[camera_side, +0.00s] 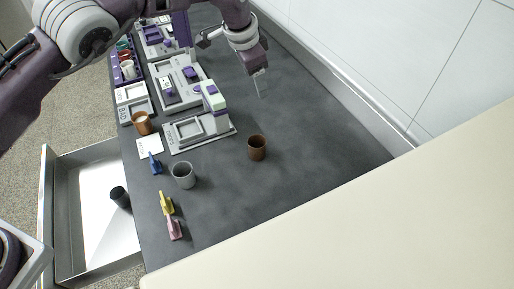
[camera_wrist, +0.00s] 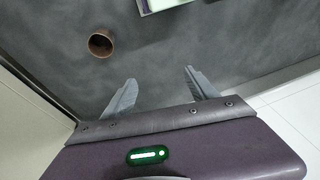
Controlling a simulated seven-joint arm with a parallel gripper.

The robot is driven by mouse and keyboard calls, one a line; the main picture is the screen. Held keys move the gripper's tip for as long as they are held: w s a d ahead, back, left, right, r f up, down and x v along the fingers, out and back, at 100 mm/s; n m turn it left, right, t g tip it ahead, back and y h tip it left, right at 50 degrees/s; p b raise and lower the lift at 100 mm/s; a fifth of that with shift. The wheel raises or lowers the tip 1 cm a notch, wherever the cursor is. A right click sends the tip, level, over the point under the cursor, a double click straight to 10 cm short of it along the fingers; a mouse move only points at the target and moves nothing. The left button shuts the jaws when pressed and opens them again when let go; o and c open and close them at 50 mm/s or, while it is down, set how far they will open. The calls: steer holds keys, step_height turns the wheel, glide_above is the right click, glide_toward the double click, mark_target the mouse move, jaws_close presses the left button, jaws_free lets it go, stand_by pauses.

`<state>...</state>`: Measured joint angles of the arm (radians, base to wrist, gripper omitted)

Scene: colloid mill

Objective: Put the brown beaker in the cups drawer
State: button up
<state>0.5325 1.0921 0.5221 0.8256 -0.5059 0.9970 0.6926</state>
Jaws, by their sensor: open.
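The brown beaker (camera_side: 257,148) stands upright on the dark worktop, right of the grey cup. In the wrist view it shows at the upper left (camera_wrist: 101,43), ahead and left of my fingers. My gripper (camera_side: 260,84) is open and empty above the worktop, farther back than the beaker and apart from it. Its two spread fingers also show in the wrist view (camera_wrist: 159,77). An open drawer (camera_side: 62,225) extends from the worktop's left side. A dark cup (camera_side: 120,197) is inside it, and the rest of its visible floor is bare.
A grey cup (camera_side: 183,175) stands near the drawer side. An orange-brown cup with pale contents (camera_side: 141,123) stands behind it. Blue (camera_side: 155,164), yellow (camera_side: 166,203) and pink (camera_side: 174,229) scoops lie nearby. Mill devices (camera_side: 199,128) line the back left. The right worktop is clear beside the wall.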

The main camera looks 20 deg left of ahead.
mark_target(257, 144)
steer(key=s+d+r+m+g, duration=0.2)
steer(key=s+d+m+g, duration=0.25)
steer(key=s, duration=0.45)
steer(key=shift+t+y, duration=0.4)
steer(key=shift+t, duration=0.05)
steer(key=f, duration=1.1)
steer(key=a+f, duration=0.1)
steer(key=f, duration=0.5)
steer(key=shift+w, duration=0.3)
steer(key=shift+r, duration=0.1)
jaws_close()
step_height(257, 144, up, 10)
